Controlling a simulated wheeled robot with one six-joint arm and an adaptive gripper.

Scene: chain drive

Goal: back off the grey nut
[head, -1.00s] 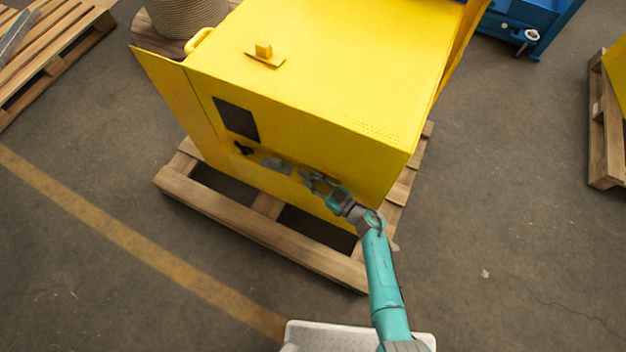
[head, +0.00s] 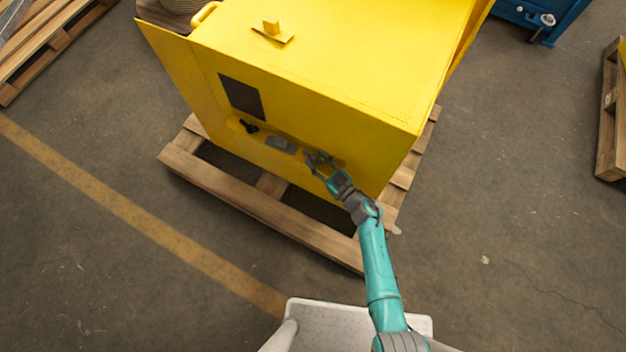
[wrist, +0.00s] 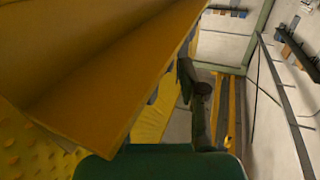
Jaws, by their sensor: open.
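My gripper (head: 318,160) is close to the lower front of the yellow machine housing (head: 330,120), right of a grey block (head: 281,144) in a shallow recess. Its jaws are open, with no object visible between them. I cannot make out the grey nut in the head view; it is too small or hidden by the gripper. In the wrist view a yellow panel (wrist: 90,60) fills the left, and dark finger parts (wrist: 200,105) show near the middle. The nut cannot be told there either.
A black knob (head: 248,126) and a dark window (head: 241,97) are on the housing's front, left of the gripper. The housing stands on a wooden pallet (head: 225,195). Grey floor (head: 500,250) is clear to the right.

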